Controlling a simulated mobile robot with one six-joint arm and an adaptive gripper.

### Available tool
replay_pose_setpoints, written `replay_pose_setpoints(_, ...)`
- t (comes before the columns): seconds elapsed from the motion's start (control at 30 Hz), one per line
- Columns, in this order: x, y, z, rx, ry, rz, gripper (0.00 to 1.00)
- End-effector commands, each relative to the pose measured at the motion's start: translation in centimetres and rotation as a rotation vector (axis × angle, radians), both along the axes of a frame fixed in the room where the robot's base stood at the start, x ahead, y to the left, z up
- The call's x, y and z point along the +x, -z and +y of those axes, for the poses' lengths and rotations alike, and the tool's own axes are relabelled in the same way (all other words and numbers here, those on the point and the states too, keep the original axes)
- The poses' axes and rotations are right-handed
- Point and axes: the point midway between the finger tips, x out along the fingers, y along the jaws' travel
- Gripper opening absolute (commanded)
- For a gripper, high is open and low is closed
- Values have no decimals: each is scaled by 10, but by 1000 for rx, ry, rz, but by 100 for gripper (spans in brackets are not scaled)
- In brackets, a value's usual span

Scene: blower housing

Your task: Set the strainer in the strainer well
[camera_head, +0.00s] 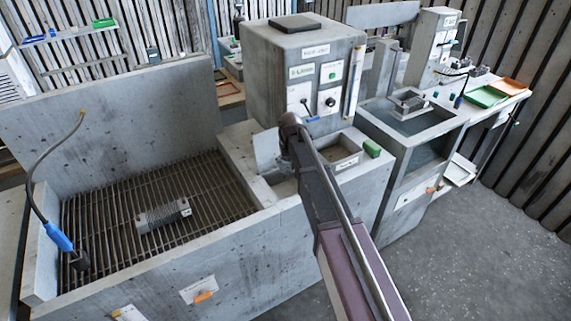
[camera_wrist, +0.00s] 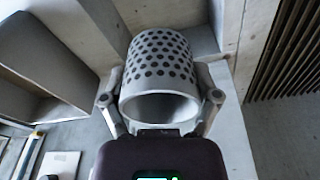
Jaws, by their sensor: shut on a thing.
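The strainer (camera_wrist: 160,58) is a grey perforated cylinder with a smooth open rim facing the wrist camera. My gripper (camera_wrist: 160,98) is shut on it, with one finger on each side near the rim.
A barred grate (camera_head: 100,190) with a ribbed grey block (camera_head: 163,215) is at left. The tall control box (camera_head: 300,65) stands close behind my gripper. A shallow labelled compartment (camera_head: 345,155) and a green block (camera_head: 372,148) are right of my arm.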

Motion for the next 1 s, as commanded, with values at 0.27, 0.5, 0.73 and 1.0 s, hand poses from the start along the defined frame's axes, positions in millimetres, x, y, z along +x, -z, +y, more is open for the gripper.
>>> replay_pose_setpoints(0.27, 0, 4, -1, 0, 1, 0, 22)
replay_pose_setpoints(0.5, 0, 16, -1, 0, 2, 0, 22)
replay_pose_setpoints(0.73, 0, 30, -2, -1, 3, 0, 22)
replay_pose_setpoints(1.0, 1, 40, -2, -1, 3, 0, 22)
